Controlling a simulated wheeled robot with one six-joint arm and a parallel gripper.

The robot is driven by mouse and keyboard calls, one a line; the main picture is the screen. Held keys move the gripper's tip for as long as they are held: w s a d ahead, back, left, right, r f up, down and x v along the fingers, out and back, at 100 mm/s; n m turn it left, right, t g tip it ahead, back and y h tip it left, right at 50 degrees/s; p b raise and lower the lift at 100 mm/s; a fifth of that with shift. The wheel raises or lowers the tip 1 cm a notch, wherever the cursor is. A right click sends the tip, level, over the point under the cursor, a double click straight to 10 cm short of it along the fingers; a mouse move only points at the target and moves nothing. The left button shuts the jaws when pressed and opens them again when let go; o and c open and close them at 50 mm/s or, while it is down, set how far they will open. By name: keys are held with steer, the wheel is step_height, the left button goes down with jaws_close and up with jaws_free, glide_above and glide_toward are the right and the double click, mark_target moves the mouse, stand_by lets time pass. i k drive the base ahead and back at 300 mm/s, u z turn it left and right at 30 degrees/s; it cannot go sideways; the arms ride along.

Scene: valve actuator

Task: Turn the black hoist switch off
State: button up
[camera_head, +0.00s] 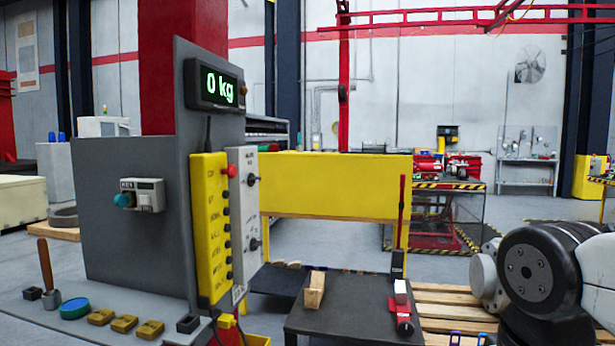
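A grey control panel (130,258) stands at the left. A light grey switch box (243,215) on its right edge carries an upper black knob (252,180) and a lower black knob (254,244). Their labels are too small to read, so I cannot tell which is the hoist switch or how it is set. Beside it hangs a yellow pendant (208,225) with a red button on top and several dark buttons below. A small box (149,195) with a teal knob is on the panel's left face. My gripper is not in view; only part of my arm shows at the right.
A display (214,85) above the pendant reads 0 kg. A dark table (345,322) holds a wooden block (314,290) and a red-and-black tool (402,310). Wooden pallets (460,300) lie beyond. A lever and several yellow pieces sit on the console at the lower left.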

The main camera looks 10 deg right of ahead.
mark_target(252, 179)
steer(key=u, duration=0.05)
steer(key=i, duration=0.95)
steer(key=u, duration=0.45)
